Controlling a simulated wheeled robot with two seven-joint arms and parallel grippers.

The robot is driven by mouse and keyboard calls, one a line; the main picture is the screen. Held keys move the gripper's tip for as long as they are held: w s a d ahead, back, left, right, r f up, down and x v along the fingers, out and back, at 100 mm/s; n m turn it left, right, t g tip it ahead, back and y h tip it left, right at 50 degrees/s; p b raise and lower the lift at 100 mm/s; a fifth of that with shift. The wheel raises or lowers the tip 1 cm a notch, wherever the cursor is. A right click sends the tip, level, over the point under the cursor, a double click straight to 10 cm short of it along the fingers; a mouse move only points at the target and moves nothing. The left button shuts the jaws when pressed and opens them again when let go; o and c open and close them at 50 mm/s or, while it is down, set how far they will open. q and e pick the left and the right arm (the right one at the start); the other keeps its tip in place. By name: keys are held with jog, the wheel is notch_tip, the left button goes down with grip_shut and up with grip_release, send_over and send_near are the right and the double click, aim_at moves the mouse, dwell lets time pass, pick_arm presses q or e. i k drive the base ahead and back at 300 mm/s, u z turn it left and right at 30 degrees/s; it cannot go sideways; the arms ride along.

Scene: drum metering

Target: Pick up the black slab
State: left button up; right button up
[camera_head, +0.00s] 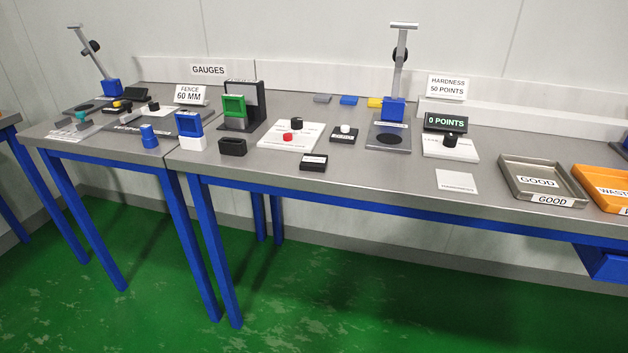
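I cannot tell for certain which thing is the black slab. A low flat black block with a white label (313,163) lies near the front edge of the long table. A black block with a recessed top (233,147) stands to its left, near the same edge. Neither of my grippers is in view.
A white plate (290,137) with a black knob and red piece lies mid-table. A blue-based stand (393,108) rises behind. The GOOD tray (540,181) and orange WASTE tray (603,187) are at right. Bare table surrounds a white card (457,181).

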aim_at(311, 162)
jog(key=u, duration=0.9)
jog(key=i, duration=0.65)
jog(key=z, duration=0.6)
